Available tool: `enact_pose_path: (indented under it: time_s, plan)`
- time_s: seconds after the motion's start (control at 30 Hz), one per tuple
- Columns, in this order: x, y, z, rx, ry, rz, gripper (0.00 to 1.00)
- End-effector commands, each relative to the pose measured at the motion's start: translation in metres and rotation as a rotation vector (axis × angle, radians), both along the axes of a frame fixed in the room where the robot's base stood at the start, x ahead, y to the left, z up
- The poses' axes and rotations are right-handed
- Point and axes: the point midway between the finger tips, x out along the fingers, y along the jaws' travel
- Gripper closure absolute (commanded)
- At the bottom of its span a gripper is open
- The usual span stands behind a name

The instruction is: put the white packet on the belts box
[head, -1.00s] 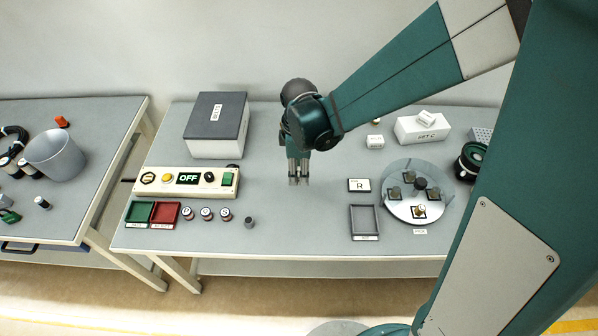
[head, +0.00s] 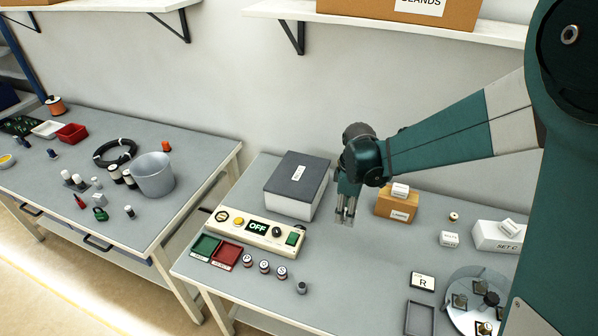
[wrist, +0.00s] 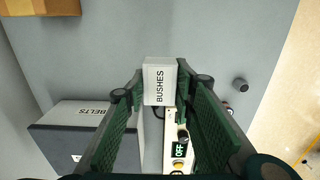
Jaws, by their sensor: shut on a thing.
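My gripper (head: 345,217) hangs just right of the belts box in the head view. In the wrist view my gripper (wrist: 160,95) is shut on a small white packet (wrist: 160,76) marked BUSHES. The held packet is hard to make out in the head view. The belts box (head: 292,205) is white with a dark grey lid and a white label, and stands at the back of the bench. In the wrist view the belts box (wrist: 85,110) is at lower left, below and beside the fingers.
A control panel (head: 252,229) reading OFF stands in front of the belts box. An orange box (head: 391,206) with a white packet (head: 400,190) on top is to the right. Another white packet (head: 449,239) lies farther right. Bench around (head: 350,260) is clear.

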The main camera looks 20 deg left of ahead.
Motion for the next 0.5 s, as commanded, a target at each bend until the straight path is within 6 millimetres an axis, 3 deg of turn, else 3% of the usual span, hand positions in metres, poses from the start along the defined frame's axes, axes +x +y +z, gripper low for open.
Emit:
enact_pose_path:
  time_s: [0.1, 0.5]
  plan:
    - [0.026, 0.025, 0.014, 0.0, 0.0, 0.001, 0.89]
    - [0.1, 0.111, 0.049, 0.0, 0.0, 0.007, 0.89]
